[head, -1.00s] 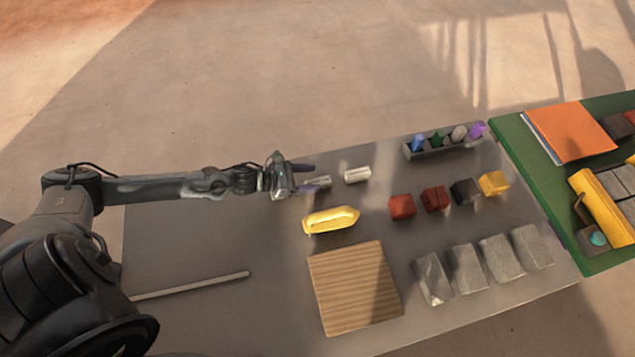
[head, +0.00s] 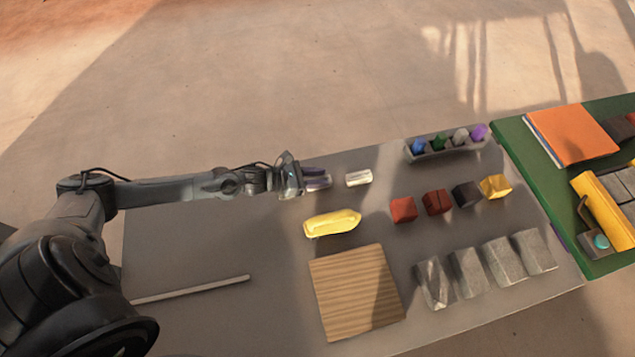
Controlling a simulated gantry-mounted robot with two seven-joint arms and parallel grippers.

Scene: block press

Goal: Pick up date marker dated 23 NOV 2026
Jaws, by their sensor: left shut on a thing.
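Two small pale markers are in the head view, at the back of the grey table; no date can be read on either. One marker (head: 359,178) lies free on the table, just right of my left gripper. The other is between the fingers of my left gripper (head: 317,180) and is mostly hidden by them. My left gripper is shut on that marker, low at the tabletop; I cannot tell whether it is lifted. My right gripper is not in view.
Coloured blocks (head: 437,202) and grey blocks (head: 468,272) stand right. A grey holder (head: 447,152) carries coloured pieces. A thin rod (head: 190,290) lies left.

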